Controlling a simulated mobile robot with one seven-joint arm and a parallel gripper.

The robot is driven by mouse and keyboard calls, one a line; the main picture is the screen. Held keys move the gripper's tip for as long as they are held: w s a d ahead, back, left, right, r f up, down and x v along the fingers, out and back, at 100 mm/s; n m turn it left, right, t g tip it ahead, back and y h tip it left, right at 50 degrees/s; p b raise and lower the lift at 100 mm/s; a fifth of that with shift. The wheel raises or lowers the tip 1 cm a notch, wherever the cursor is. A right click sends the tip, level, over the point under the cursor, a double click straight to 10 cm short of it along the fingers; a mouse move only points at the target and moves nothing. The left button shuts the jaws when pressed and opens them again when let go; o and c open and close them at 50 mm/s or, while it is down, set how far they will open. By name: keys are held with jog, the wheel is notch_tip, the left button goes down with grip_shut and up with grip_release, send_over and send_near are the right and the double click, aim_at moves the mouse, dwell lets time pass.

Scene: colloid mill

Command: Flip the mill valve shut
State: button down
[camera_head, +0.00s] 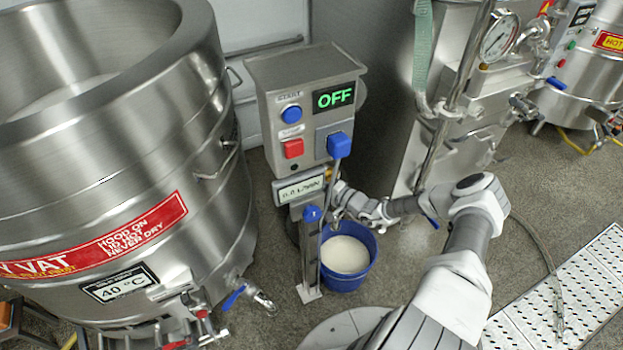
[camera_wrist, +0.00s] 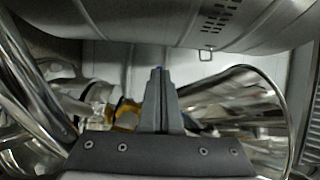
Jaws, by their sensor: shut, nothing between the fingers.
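The steel control box (camera_head: 305,100) of the mill stands in the middle of the head view, with a green OFF display (camera_head: 333,97), a blue button (camera_head: 291,114) and a red button (camera_head: 293,148). A blue handle (camera_head: 339,145) sits at its lower right, with a rod running down from it. A blue-capped post (camera_head: 312,250) stands below, in front of the mill. I cannot tell which part is the mill valve. My gripper (camera_head: 338,192) is just below the box, partly hidden. In the wrist view my gripper (camera_wrist: 160,72) is shut and empty, beside a shiny steel cone (camera_wrist: 235,105).
A blue bucket (camera_head: 347,278) of pale liquid stands on the floor below my gripper. A large steel vat (camera_head: 90,180) fills the left, with a blue-levered outlet (camera_head: 233,298). A tall steel machine (camera_head: 460,100) stands to the right. Perforated plate (camera_head: 570,295) lies at lower right.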

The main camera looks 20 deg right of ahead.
jog(key=shift+w+a+r, duration=0.15)
jog(key=shift+w+a, duration=0.15)
jog(key=shift+a, duration=0.05)
dwell(0.4)
jog(key=p+v, duration=0.3)
jog(key=v, duration=1.5)
jog(key=shift+w, duration=0.1)
